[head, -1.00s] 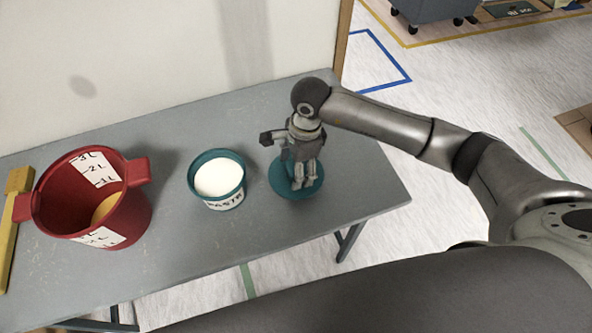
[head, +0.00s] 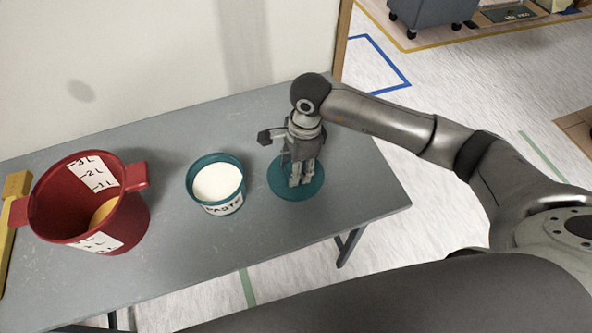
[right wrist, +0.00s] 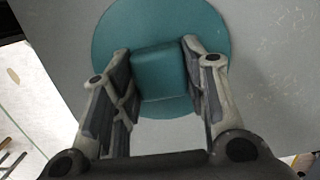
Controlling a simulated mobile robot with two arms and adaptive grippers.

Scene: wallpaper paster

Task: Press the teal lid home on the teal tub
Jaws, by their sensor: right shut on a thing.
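The teal tub (head: 216,184) stands open on the table, with white paste inside and a "PASTE" label on its front. The round teal lid (head: 296,188) is to the right of the tub, at or just above the table top; I cannot tell if it touches. My right gripper (head: 301,180) is over the lid from above. In the right wrist view the lid (right wrist: 110,40) lies flat, and my right gripper (right wrist: 160,78) is shut on its block-shaped teal handle. The gripper hides part of the lid in the head view. My left gripper is not in view.
A red bucket (head: 62,222) with litre marks stands at the left of the grey table (head: 160,275). A yellow-handled tool (head: 14,215) lies at the far left. A pale wall (head: 150,60) rises behind the table. The tub and lid have a narrow gap between them.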

